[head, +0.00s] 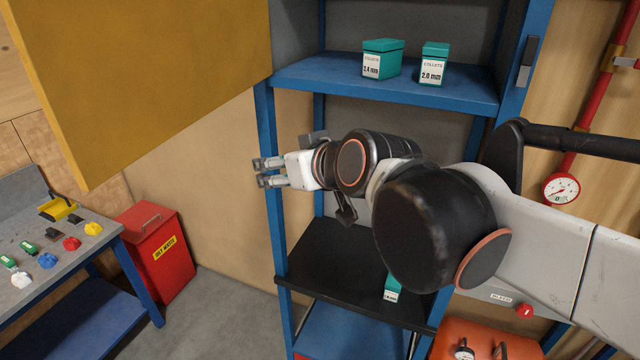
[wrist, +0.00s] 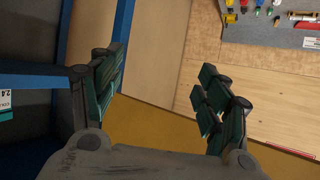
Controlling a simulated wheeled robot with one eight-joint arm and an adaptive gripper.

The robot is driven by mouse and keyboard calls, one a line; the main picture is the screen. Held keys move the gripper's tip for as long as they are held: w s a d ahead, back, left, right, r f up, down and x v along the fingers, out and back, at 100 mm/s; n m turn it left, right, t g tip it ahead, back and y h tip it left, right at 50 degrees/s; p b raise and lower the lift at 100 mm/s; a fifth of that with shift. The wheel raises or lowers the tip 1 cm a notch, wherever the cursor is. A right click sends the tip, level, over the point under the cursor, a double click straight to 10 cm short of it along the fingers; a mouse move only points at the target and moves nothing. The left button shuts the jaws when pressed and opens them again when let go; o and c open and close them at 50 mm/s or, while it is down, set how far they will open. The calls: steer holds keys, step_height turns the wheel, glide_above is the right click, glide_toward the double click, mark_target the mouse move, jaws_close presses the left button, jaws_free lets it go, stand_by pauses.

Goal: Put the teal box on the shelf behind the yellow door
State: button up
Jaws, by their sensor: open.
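The yellow door (head: 160,80) of the blue shelf unit stands swung open at the upper left; it also shows in the wrist view (wrist: 165,122). Two teal boxes, labelled 2.4 mm (head: 382,58) and 2.0 mm (head: 434,64), stand upright on the upper blue shelf (head: 330,76). A third teal box (head: 392,286) is on the lower black shelf, mostly hidden behind my arm. My gripper (head: 261,172) is open and empty, pointing left, in front of the unit's left post and below the upper shelf. A teal box's label (wrist: 5,105) shows at the wrist view's left edge.
A bench (head: 98,250) with small coloured parts is at the left, beside a red waste bin (head: 155,252). A red pipe with a gauge (head: 561,188) runs at the right. An orange-red surface (head: 480,336) is at the lower right. The upper shelf is bare left of the boxes.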

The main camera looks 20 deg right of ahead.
steer(key=s+d+f+g+h, duration=0.1)
steer(key=s+d+f+g, duration=0.1)
steer(key=s+f, duration=0.5)
steer(key=s+d+f+m+g+h, duration=0.1)
steer(key=s+d+f+g, duration=0.1)
steer(key=s+f, duration=0.5)
steer(key=shift+s+d+f+m+g, duration=0.2)
steer(key=shift+d+m+g, duration=0.1)
steer(key=shift+g, duration=0.5)
steer(key=shift+f, duration=0.1)
